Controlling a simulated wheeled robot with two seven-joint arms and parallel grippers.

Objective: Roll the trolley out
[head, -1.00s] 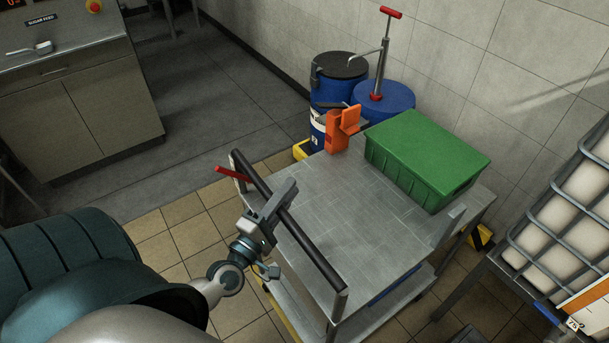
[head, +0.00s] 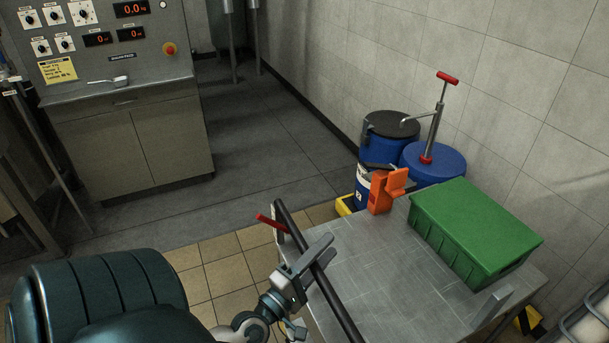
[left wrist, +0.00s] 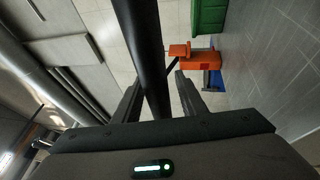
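The trolley is a grey metal cart (head: 385,268) with a dark push bar (head: 334,292) along its near left side. A small red lever (head: 270,222) sticks out by the bar's far end. My left gripper (head: 318,258) is at this bar. In the left wrist view the bar (left wrist: 150,50) runs between the two fingers (left wrist: 160,92); a gap shows beside it, so the fingers look open around it. A green lidded crate (head: 475,228) and an orange device (head: 388,190) are at the trolley's far side. My right gripper is not in view.
Blue drums, one with a black lid (head: 392,126) and one with a red-handled pump (head: 436,160), stand behind the trolley near the tiled wall. A control cabinet (head: 125,140) stands at the left. Floor (head: 270,150) between cabinet and wall is clear.

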